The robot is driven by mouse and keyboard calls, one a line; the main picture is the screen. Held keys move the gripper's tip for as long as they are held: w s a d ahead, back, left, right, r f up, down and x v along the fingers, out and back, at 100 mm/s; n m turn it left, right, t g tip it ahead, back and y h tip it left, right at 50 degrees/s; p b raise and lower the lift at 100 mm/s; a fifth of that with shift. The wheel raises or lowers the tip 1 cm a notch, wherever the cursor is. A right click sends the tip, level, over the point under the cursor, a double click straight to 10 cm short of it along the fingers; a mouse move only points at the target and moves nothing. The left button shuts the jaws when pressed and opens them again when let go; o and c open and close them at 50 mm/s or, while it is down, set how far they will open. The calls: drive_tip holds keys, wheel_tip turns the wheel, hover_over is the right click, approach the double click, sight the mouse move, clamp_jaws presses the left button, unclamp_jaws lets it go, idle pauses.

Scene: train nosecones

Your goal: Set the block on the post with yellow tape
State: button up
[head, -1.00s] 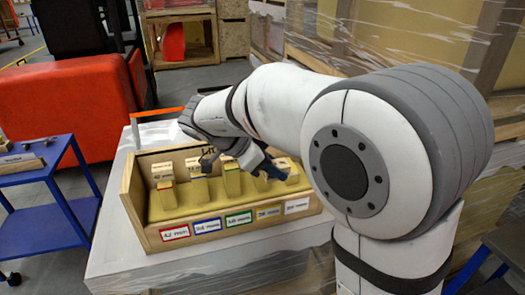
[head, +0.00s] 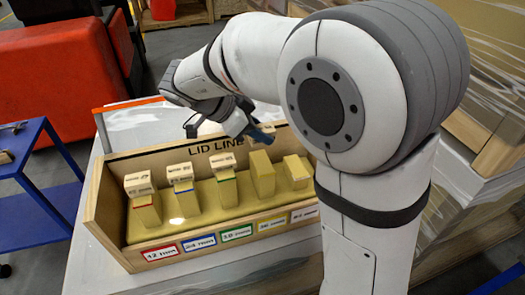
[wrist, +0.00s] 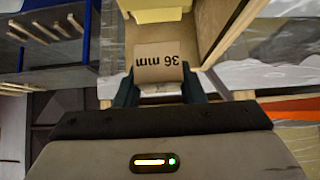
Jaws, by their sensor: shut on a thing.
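My gripper (wrist: 160,92) is shut on a tan block (wrist: 158,62) marked "36 mm". In the head view my gripper (head: 262,133) is at the rear panel, above and behind the posts in the picture; the block there is mostly hidden by the fingers. The fourth post from the left (head: 262,178) is tall and bare on top, behind a yellow-bordered label (head: 271,225). Tape on it cannot be told apart from its yellow surface. The posts with red (head: 145,212), blue (head: 185,200) and green tape (head: 228,192) each carry a block.
The posts stand in a wooden rack (head: 200,237) marked "LID LINE", on a light table (head: 85,262). A bare-topped fifth post (head: 297,172) stands at the right. A blue cart (head: 45,205) is at the left, a red seat-like object (head: 60,85) behind.

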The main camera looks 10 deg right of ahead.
sight(261, 162)
drive_tip(key=f, duration=0.7)
drive_tip(key=shift+w+d+f+b, duration=0.1)
drive_tip(key=shift+w+d+b, duration=0.05)
drive_tip(key=shift+d+b, duration=0.15)
drive_tip(key=o, duration=1)
drive_tip(key=shift+o, duration=0.2)
